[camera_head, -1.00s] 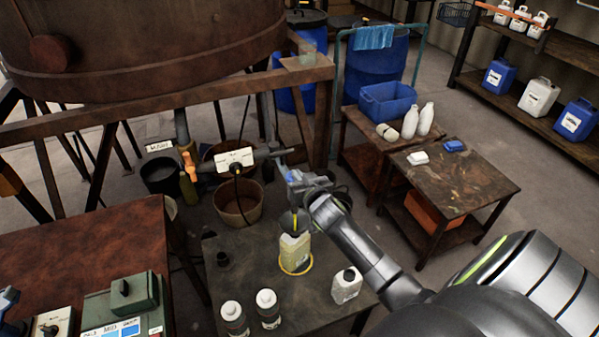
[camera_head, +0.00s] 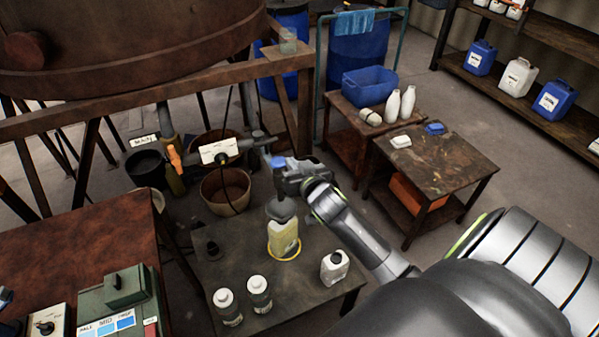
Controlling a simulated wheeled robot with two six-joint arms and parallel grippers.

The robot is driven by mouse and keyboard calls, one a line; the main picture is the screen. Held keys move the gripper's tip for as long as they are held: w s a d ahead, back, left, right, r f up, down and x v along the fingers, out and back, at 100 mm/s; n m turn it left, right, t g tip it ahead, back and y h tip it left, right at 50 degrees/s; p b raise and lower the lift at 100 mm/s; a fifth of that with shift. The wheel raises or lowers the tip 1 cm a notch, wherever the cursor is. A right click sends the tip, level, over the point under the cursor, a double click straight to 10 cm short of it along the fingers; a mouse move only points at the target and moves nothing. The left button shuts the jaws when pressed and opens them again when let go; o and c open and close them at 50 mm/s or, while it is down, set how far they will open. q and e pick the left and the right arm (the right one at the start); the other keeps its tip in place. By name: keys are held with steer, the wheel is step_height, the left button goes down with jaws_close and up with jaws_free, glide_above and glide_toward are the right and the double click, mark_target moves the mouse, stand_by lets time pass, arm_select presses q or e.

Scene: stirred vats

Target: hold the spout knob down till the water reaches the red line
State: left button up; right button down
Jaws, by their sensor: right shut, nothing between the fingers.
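The blue spout knob (camera_head: 278,162) sits at the end of the pipe (camera_head: 259,142) from the big vat. My right gripper (camera_head: 281,182) is shut and empty, right by the knob; whether it touches the knob cannot be told. Below stands a clear jug (camera_head: 284,239) with pale yellowish liquid and a dark funnel-like top (camera_head: 281,210), inside a yellow ring (camera_head: 290,255) on the dark table. No red line can be made out on the jug.
On the dark table (camera_head: 235,270) stand two white-capped bottles (camera_head: 258,292) and a white canister (camera_head: 334,267). A green control box (camera_head: 118,292) lies at lower left. Buckets (camera_head: 225,190) stand under the pipe. A side table (camera_head: 445,165) is at right.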

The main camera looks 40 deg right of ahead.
arm_select(q)
steer(key=shift+w+f, duration=0.1)
steer(key=shift+f, duration=0.25)
arm_select(e)
steer(key=shift+v, duration=1.95)
steer(key=shift+r, duration=0.15)
